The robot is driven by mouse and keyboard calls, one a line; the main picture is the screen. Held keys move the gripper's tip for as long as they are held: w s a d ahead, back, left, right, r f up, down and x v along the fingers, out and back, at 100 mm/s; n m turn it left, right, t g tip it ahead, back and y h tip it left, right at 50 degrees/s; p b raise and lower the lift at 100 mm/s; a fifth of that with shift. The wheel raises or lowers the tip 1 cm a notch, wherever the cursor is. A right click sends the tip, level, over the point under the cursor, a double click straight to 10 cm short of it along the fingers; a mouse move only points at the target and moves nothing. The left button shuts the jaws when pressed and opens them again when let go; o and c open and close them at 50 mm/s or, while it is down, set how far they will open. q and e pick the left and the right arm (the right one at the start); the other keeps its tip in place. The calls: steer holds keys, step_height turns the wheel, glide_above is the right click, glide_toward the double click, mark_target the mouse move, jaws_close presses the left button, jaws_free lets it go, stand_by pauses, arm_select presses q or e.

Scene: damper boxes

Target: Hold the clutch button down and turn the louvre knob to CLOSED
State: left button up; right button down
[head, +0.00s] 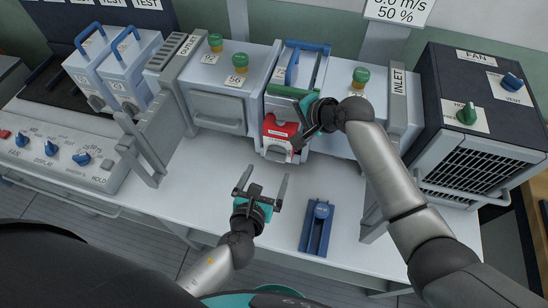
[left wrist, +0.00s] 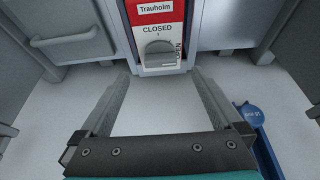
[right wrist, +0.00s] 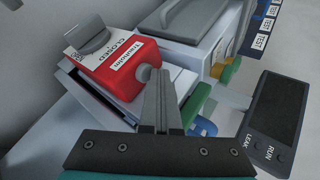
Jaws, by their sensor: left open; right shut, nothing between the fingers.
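The red louvre actuator (head: 281,128) sits on the front of the middle damper box. Its grey knob (left wrist: 160,52) is on a white face, with CLOSED above and OPEN at the right; the knob's grip lies sideways in the left wrist view. The knob also shows in the right wrist view (right wrist: 88,38). The grey round clutch button (right wrist: 146,74) is on the actuator's side. My right gripper (head: 303,143) is shut and empty, its tips at the button; whether it is pressed I cannot tell. My left gripper (head: 263,180) is open and empty, in front of and apart from the knob.
A blue tray-like holder (head: 317,228) lies on the table right of my left gripper. A fan unit (head: 475,120) stands at the right, a control panel (head: 65,150) at the left. Grey posts flank the boxes.

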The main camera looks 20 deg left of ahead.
mark_target(275, 157)
arm_select(q)
steer(key=shift+x, duration=3.9)
steer(key=shift+c, duration=0.2)
steer(key=c, duration=1.3)
